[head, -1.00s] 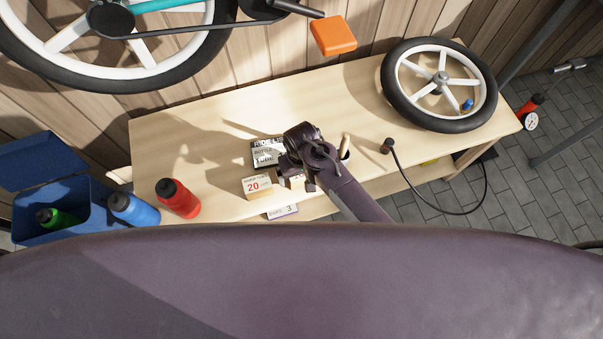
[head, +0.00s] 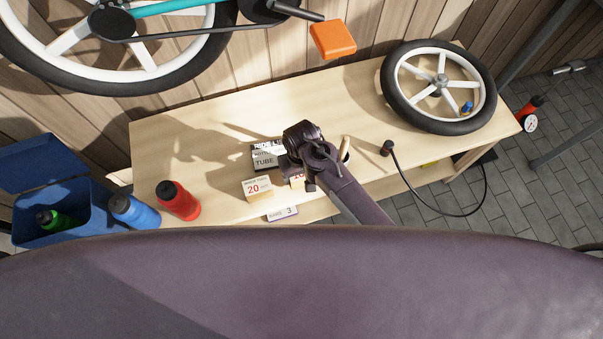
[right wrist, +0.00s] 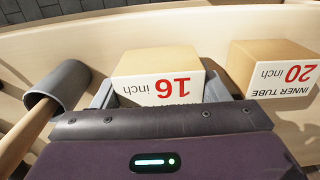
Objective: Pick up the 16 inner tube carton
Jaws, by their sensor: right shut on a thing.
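The 16 inch inner tube carton (right wrist: 158,62), tan with a white label and red "16", sits between the two fingers of my right gripper (right wrist: 160,92) in the right wrist view. The gripper is shut on it, with a finger at each side. In the head view my right wrist hides most of the carton, and only a small part (head: 297,181) shows. I cannot tell whether it is clear of the bench top. My left gripper is not in view.
A 20 inch carton (head: 256,188) stands close left of the held one. A dark and white tube box (head: 265,155) is behind. A wooden-handled tool (right wrist: 35,115) is near the gripper. A red bottle (head: 178,201) and a wheel (head: 393,98) are on the workbench (head: 215,140).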

